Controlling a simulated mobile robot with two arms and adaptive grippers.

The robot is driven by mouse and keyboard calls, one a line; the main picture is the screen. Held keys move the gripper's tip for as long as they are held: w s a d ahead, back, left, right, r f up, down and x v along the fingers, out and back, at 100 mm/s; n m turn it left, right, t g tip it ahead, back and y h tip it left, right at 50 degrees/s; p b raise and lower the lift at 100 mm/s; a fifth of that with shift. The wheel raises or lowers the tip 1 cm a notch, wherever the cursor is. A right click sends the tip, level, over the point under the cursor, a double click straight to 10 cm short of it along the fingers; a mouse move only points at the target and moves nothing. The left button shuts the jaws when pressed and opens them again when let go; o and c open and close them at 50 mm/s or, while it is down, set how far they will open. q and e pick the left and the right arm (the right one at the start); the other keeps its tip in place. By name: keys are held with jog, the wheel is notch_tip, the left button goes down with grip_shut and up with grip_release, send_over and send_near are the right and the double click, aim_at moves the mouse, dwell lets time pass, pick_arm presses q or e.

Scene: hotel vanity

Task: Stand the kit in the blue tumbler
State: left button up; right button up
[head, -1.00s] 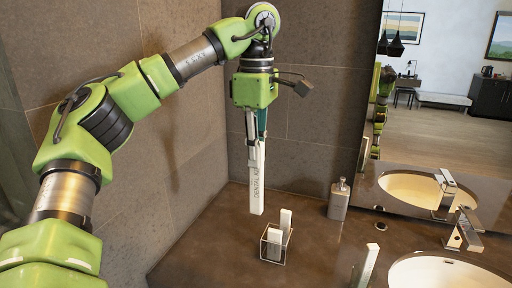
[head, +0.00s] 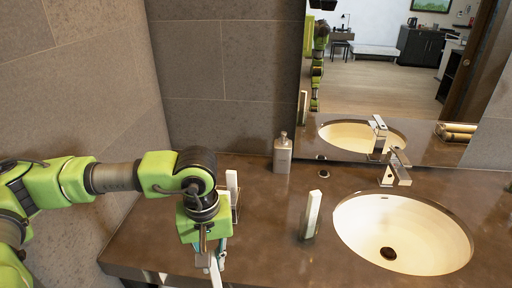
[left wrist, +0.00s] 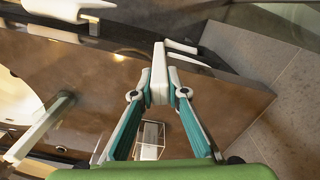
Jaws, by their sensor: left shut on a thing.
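The kit is a slim white box, held between the teal fingers of my left gripper in the left wrist view (left wrist: 160,78). In the head view my left gripper (head: 214,258) points down above the front part of the counter, in front of the clear container. It is shut on the kit (left wrist: 160,62), which is mostly hidden from the head by the gripper. I cannot pick out a blue tumbler in either view. My right gripper is not in view.
A clear square container (head: 235,212) with a white box (head: 232,182) stands behind my left gripper. Another slim white box (head: 311,214) stands left of the basin (head: 400,235). A soap dispenser (head: 283,153) and faucet (head: 396,168) are further back.

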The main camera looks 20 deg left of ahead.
pick_arm(q)
jog(key=s+d+f+m, duration=0.2)
jog(key=s+f+m, duration=0.1)
jog(key=f, duration=0.3)
jog(key=s+d+f+m, duration=0.2)
jog(key=d+f+m, duration=0.1)
jog(key=f, duration=0.4)
jog(key=shift+s+m, duration=0.4)
jog(key=shift+m, duration=0.1)
jog(key=shift+d, duration=0.1)
